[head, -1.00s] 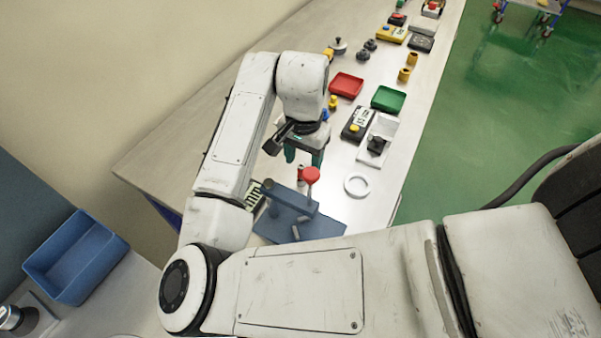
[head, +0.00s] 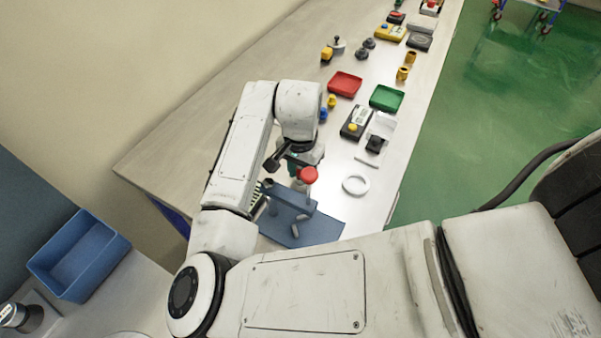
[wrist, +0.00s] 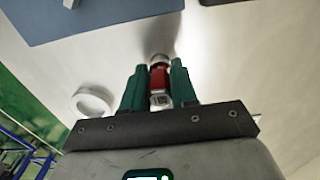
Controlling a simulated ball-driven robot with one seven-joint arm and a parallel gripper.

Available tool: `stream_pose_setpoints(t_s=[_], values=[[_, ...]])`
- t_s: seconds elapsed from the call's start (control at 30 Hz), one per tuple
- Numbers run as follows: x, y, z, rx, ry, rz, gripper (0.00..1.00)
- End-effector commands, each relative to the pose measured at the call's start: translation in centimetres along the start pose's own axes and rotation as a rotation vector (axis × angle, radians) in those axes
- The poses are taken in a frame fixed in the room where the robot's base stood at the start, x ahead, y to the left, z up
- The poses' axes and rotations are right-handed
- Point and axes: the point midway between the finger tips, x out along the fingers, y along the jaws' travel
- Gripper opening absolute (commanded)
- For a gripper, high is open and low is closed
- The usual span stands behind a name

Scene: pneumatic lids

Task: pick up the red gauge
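The red gauge (wrist: 158,80) shows in the wrist view as a small red cylinder with pale ends, in the space between my teal fingers. My gripper (wrist: 160,72) looks open, with one finger on each side of the gauge and narrow gaps left between.
A white ring (head: 356,185) lies to the right. Red (head: 345,84) and green (head: 387,98) trays and several small parts sit farther back. The bench to the left is clear.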

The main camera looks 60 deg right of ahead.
Motion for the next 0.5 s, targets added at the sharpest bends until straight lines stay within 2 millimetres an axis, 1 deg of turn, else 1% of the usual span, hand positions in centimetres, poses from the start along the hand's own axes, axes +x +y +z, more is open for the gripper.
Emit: stream_pose_setpoints(t_s=[0.03,0.23,0.5], values=[[-0.01,-0.01,0.0,0.0,0.0,0.0,0.2],[-0.02,-0.01,0.0,0.0,0.0,0.0,0.01],[-0.05,-0.02,0.0,0.0,0.0,0.0,0.0]])
